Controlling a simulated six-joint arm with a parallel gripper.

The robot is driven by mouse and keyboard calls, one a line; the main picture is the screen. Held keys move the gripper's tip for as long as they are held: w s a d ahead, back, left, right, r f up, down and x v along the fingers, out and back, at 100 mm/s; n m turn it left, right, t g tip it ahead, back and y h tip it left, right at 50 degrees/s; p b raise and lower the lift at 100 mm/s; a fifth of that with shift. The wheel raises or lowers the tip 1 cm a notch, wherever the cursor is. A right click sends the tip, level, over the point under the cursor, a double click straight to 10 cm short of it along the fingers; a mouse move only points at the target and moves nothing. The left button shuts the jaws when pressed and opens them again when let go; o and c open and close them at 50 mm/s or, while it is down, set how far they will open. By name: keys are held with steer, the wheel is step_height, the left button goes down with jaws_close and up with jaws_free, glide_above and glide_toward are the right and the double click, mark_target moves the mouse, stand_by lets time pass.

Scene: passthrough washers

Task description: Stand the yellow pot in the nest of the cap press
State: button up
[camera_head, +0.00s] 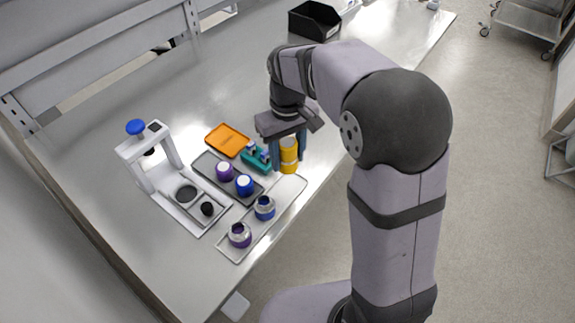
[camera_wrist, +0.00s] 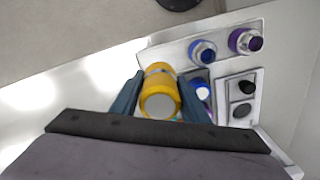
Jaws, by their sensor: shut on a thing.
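The yellow pot (camera_head: 289,157) is upright between the fingers of my gripper (camera_head: 288,150), which is shut on it. It also shows in the wrist view (camera_wrist: 160,95), with a finger on each side and a pale round end facing the camera. I cannot tell whether its base touches the table. The cap press (camera_head: 173,155) stands to the left, a white frame with a blue knob on top. Its round nest (camera_head: 186,193) lies low in the base and looks empty. A black knob (camera_head: 207,208) sits beside the nest.
A dark tray (camera_head: 207,165) holds purple and blue pots with white tops. A pale tray (camera_head: 284,198) holds two silver-banded pots. An orange tray (camera_head: 227,140) and teal holder (camera_head: 256,159) are near my gripper. A black bin (camera_head: 314,22) stands far back.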

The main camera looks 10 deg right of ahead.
steer(key=shift+a+r, duration=0.25)
steer(key=shift+r, duration=0.25)
steer(key=s+a+f+n+p, duration=0.1)
steer(key=s+a+n+p, duration=0.3)
steer(key=a, duration=0.5)
steer(key=s+a+f+n+p, duration=0.1)
steer(key=a+p, duration=0.5)
steer(key=a, duration=0.3)
steer(key=w+a+r+n+p, duration=0.1)
steer(key=w+a+r+n, duration=0.2)
steer(key=a, duration=0.5)
steer(key=shift+w+a+n, duration=0.4)
steer(key=shift+w+n, duration=0.1)
steer(key=shift+w, duration=0.7)
steer(key=shift+f, duration=0.2)
steer(key=shift+f+b, duration=2)
steer(key=shift+f, duration=0.4)
